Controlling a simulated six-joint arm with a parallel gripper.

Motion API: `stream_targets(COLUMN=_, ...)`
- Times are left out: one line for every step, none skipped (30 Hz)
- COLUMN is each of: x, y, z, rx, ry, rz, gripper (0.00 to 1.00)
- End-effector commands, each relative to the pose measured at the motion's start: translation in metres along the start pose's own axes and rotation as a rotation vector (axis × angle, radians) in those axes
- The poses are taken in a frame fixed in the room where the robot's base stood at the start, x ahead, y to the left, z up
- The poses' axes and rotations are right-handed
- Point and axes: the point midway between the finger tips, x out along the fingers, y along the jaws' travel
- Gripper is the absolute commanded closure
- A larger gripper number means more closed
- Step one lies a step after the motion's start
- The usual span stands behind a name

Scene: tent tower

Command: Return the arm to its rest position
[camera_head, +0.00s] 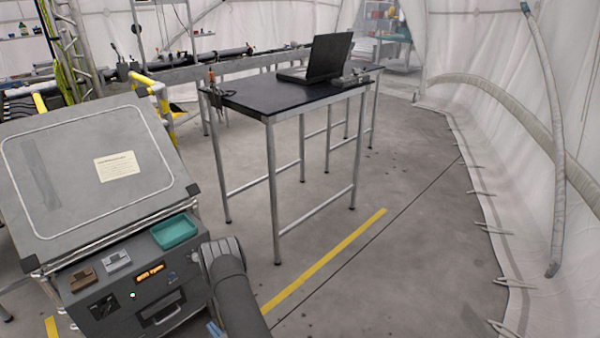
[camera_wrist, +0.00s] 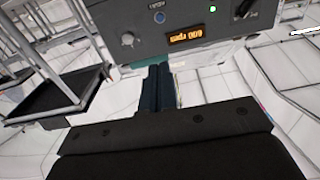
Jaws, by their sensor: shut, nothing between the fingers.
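My gripper (camera_wrist: 158,72) shows in the wrist view as two dark blue fingers side by side, shut with nothing between them. The fingers point toward the grey panel of a machine (camera_wrist: 190,20) with a knob, an orange display and a green light; I cannot tell how close they are. In the head view my dark grey arm is at the bottom centre, just right of the grey console (camera_head: 85,175). Most of the gripper is outside that view or hidden; a small blue part shows at the lower edge.
The console carries a teal tray (camera_head: 175,232) and small grey and brown blocks on its front ledge. A dark-topped table (camera_head: 270,95) with an open laptop (camera_head: 322,60) stands behind. Open floor with a yellow line (camera_head: 330,255) lies to the right, before the white tent wall.

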Motion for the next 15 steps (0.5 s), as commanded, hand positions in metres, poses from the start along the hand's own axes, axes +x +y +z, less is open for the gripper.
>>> stream_targets(x=-0.008, y=0.001, z=0.001, rx=0.000, ry=-0.003, rz=0.003, gripper=1.00)
stream_targets(x=-0.013, y=0.001, z=0.000, rx=0.000, ry=-0.002, rz=0.003, gripper=1.00)
stream_targets(x=-0.017, y=0.001, z=0.000, rx=0.001, ry=-0.002, rz=0.002, gripper=1.00)
stream_targets(x=-0.020, y=0.000, z=0.000, rx=0.001, ry=-0.001, rz=0.001, gripper=1.00)
stream_targets(x=-0.023, y=0.001, z=0.000, rx=0.001, ry=0.000, rz=0.001, gripper=1.00)
stream_targets(x=-0.027, y=0.001, z=0.000, rx=0.000, ry=0.000, rz=0.002, gripper=1.00)
stream_targets(x=-0.029, y=0.001, z=0.000, rx=0.000, ry=-0.001, rz=0.002, gripper=1.00)
stream_targets(x=-0.030, y=0.001, z=0.000, rx=-0.001, ry=-0.001, rz=0.002, gripper=1.00)
stream_targets(x=-0.032, y=0.001, z=0.000, rx=-0.001, ry=-0.001, rz=0.001, gripper=1.00)
stream_targets(x=-0.033, y=0.001, z=0.000, rx=-0.001, ry=-0.001, rz=0.001, gripper=1.00)
stream_targets(x=-0.034, y=0.000, z=0.000, rx=-0.001, ry=0.000, rz=0.001, gripper=1.00)
stream_targets(x=-0.034, y=0.000, z=0.000, rx=-0.001, ry=0.000, rz=0.000, gripper=1.00)
stream_targets(x=-0.034, y=0.000, z=0.000, rx=-0.001, ry=0.000, rz=0.000, gripper=1.00)
stream_targets(x=-0.034, y=0.000, z=0.000, rx=-0.001, ry=0.000, rz=0.000, gripper=1.00)
stream_targets(x=-0.034, y=0.000, z=0.000, rx=-0.001, ry=0.001, rz=0.000, gripper=1.00)
